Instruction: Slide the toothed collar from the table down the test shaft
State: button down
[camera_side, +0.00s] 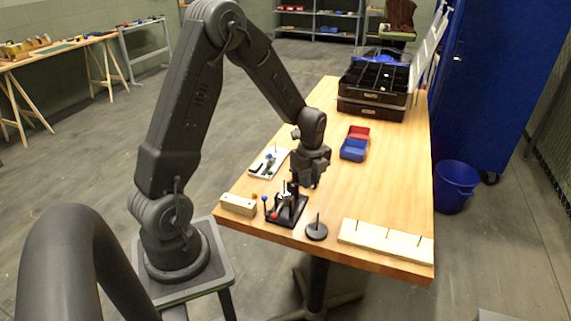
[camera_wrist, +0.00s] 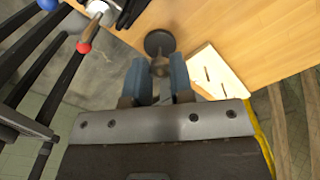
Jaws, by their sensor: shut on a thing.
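My gripper (camera_side: 307,184) is above the table, just behind and right of a black fixture (camera_side: 288,207). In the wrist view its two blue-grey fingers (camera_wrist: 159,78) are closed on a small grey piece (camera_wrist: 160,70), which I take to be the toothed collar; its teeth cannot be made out. The black fixture carries a pale upright pin (camera_side: 284,186), possibly the test shaft, and red and blue knobs. In the wrist view the fixture is at upper left, with a red knob (camera_wrist: 84,47). The held piece is apart from the fixture.
A black disc with a thin upright pin (camera_side: 316,232) stands at the front edge. A pale board with several pins (camera_side: 372,238) is right of it. A wooden block (camera_side: 238,205) is left. Red and blue bins (camera_side: 353,149) and black organisers (camera_side: 369,107) are behind. The middle right is clear.

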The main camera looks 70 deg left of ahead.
jog(key=d+f+m, duration=0.2)
jog(key=d+f, duration=0.1)
jog(key=d, duration=0.3)
jog(key=shift+f, duration=0.15)
jog(key=shift+s+f, duration=0.1)
jog(key=shift+f, duration=0.55)
dwell(1.3)
jog(key=shift+f, duration=0.25)
jog(key=shift+f, duration=0.2)
jog(key=shift+f, duration=0.4)
jog(key=shift+f, duration=0.4)
dwell(0.5)
jog(key=shift+f, duration=0.35)
